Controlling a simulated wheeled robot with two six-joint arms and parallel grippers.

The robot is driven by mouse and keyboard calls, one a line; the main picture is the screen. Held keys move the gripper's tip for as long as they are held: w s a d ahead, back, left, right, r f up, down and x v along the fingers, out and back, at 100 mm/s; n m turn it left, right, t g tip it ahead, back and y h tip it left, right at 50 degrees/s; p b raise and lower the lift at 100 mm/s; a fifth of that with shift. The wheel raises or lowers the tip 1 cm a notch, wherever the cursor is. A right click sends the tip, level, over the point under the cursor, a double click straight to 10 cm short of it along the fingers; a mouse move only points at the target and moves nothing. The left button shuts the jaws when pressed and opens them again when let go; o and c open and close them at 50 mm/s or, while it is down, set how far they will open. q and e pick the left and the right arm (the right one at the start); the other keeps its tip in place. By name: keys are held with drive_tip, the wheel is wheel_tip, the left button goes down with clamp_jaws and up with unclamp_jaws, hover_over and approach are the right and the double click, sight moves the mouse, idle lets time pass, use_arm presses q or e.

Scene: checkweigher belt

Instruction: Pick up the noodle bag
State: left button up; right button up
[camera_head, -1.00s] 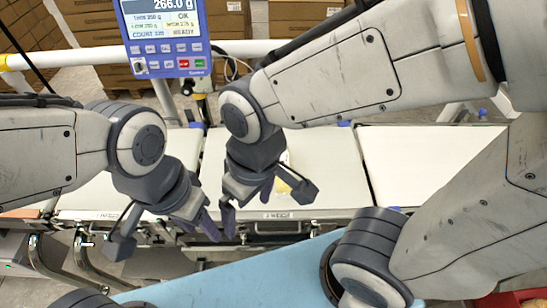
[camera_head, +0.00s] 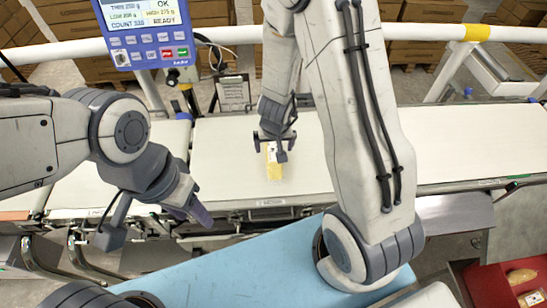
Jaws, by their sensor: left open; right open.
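The noodle bag (camera_head: 275,174) is a small yellow pack with a pale label, lying on the white checkweigher belt (camera_head: 225,160) near the middle of the head view. My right gripper (camera_head: 274,146) is open at its far end, with a finger on each side of the bag's upper part. I cannot tell whether the fingers touch it. A dark gripper part covers some of that end. My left gripper (camera_head: 190,212) is over the belt's front edge, left of the bag and apart from it, open and empty.
The blue-framed weigh display (camera_head: 145,32) stands behind the belt, with a clipboard (camera_head: 233,92) beside it. A white rail (camera_head: 230,35) runs along the back. A blue surface (camera_head: 230,275) lies in front. A red bin (camera_head: 485,285) with packs is at lower right. The belt right of my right arm is clear.

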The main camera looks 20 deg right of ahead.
sight(274, 154)
drive_tip(key=b+x, duration=0.4)
drive_tip(key=x, duration=0.3)
drive_tip(key=shift+w+f, duration=0.15)
drive_tip(key=shift+f, duration=0.1)
drive_tip(key=shift+r, duration=0.1)
clamp_jaws()
